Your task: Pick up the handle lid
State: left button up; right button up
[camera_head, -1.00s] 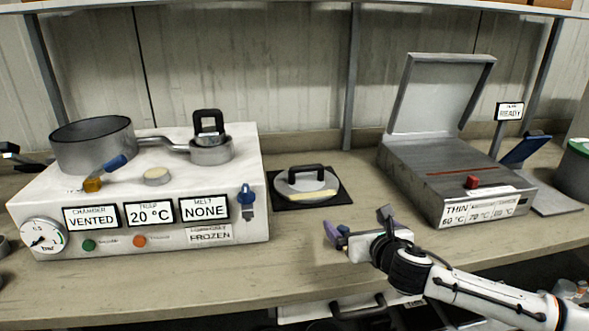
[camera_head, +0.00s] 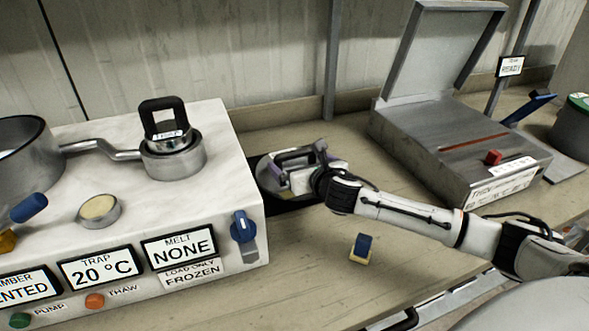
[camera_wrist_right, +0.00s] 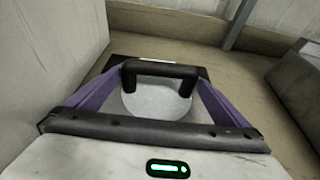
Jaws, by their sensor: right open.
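The handle lid (camera_head: 268,180) is a round grey disc with a black arched handle, lying on a dark square mat (camera_head: 294,207) between the white chamber unit and the grey press. In the right wrist view the lid (camera_wrist_right: 150,103) lies ahead, its black handle (camera_wrist_right: 160,68) standing between my purple fingers. My right gripper (camera_head: 298,165) is open, with its fingers at the handle; in the wrist view the gripper (camera_wrist_right: 157,80) has a finger on each side of it. The gripper hides part of the lid in the head view. My left gripper is out of view.
The white chamber unit (camera_head: 215,130) stands close to the left of the lid, with a pot (camera_head: 172,160) on top. The grey press (camera_head: 440,140) stands open at right. A small blue block with a cream base (camera_head: 362,247) lies in front on the bench.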

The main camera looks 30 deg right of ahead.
aim_at(295, 158)
jog(key=shift+x, duration=1.5)
jog(key=c, duration=1.4)
jog(key=shift+w+r, duration=0.15)
jog(key=shift+r, duration=0.15)
jog(key=shift+c, duration=0.2)
